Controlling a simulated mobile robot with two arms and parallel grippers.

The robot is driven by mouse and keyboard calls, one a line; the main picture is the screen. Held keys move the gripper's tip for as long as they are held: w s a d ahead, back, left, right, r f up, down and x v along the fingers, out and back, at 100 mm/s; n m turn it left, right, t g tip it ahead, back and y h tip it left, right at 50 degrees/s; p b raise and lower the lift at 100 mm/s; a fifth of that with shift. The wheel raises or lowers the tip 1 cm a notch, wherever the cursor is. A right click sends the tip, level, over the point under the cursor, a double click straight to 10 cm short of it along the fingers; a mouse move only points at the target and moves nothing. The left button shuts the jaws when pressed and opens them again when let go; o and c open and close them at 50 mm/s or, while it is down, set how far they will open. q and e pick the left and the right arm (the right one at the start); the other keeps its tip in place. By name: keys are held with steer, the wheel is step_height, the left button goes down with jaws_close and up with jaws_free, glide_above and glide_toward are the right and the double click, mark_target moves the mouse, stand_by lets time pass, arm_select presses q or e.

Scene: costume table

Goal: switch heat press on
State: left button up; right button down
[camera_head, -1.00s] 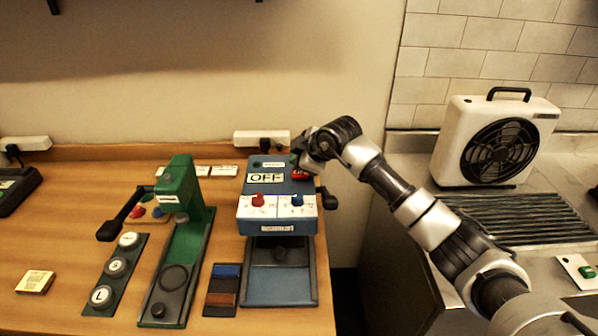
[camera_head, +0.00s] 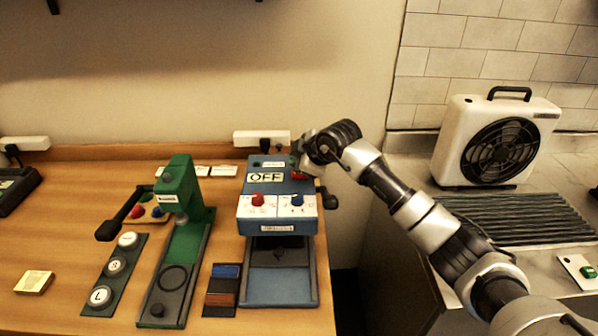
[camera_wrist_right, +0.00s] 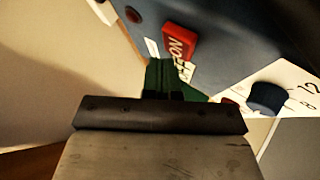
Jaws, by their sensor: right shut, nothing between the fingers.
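The heat press (camera_head: 278,214) is the blue machine on the wooden table, with a white front panel and a sign on top that reads OFF. A red switch (camera_head: 299,175) sits at its top right, partly covered by my right gripper (camera_head: 296,161). In the right wrist view the red switch (camera_wrist_right: 180,43) shows the letters ON. The green fingertips of my right gripper (camera_wrist_right: 168,80) are shut and empty, close beside the switch; I cannot tell whether they touch it. My left gripper is out of view.
A red knob (camera_head: 257,200) and a blue knob (camera_head: 297,200) are on the press front. A green press (camera_head: 182,230) stands to the left. A white fan heater (camera_head: 497,140) stands on the right counter, beyond a gap.

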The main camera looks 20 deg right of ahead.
steer(key=shift+f+b, duration=0.3)
steer(key=shift+f, duration=0.2)
stand_by(0.4)
steer(key=shift+r, duration=0.1)
steer(key=shift+r+p, duration=0.7)
steer(key=shift+r, duration=0.15)
step_height(320, 180, up, 6)
steer(key=p, duration=0.4)
stand_by(0.4)
